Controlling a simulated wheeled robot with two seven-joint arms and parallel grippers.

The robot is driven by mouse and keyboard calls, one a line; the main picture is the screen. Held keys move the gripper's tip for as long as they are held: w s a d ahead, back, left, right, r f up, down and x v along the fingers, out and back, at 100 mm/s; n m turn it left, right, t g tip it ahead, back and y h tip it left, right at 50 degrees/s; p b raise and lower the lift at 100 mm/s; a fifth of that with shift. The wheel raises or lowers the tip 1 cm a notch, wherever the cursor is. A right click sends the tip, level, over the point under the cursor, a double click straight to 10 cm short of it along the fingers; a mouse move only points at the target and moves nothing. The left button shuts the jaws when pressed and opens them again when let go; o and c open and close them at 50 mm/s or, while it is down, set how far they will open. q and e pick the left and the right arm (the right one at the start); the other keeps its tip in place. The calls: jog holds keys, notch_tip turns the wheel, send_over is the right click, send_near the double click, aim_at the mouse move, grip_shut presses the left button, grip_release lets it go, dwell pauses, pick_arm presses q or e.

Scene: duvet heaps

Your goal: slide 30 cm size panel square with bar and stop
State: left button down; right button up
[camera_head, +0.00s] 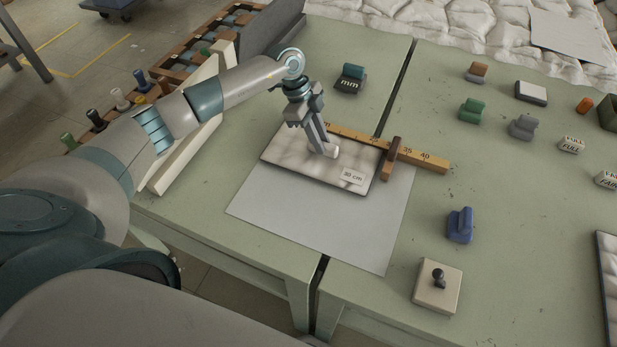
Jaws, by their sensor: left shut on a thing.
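The 30 cm size panel (290,156) is a white, quilted square with a dark edge and a "30 cm" label. It lies flat, partly over a grey sheet. The wooden bar (428,162) runs along its far side, with printed numbers such as 35 and 40. The brown stop (391,159) sits across the bar at the panel's right edge; whether they touch is unclear. My left gripper (329,149) points down at the panel's far half, its fingers shut at a pale piece there. The fingers hide part of the panel and bar. My right gripper is out of view.
The grey sheet (315,225) spans a gap between two green tables. A "mm" block (349,82) stands behind. Right of the bar are several small blocks, a blue one (460,225) and a cream block with a black knob (437,287). A white rail (185,150) lies left.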

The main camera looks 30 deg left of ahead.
pick_arm(q)
jog(key=shift+w+d+r, duration=0.1)
jog(key=shift+d+r, duration=0.05)
jog(key=shift+d, duration=0.05)
jog(key=shift+w+d+p, duration=0.1)
jog(key=shift+d+p, duration=0.35)
jog(key=shift+d, duration=0.3)
jog(key=shift+d, duration=0.1)
jog(key=c, duration=1.5)
grip_release()
jog(key=shift+c, duration=0.2)
jog(key=shift+w, duration=0.1)
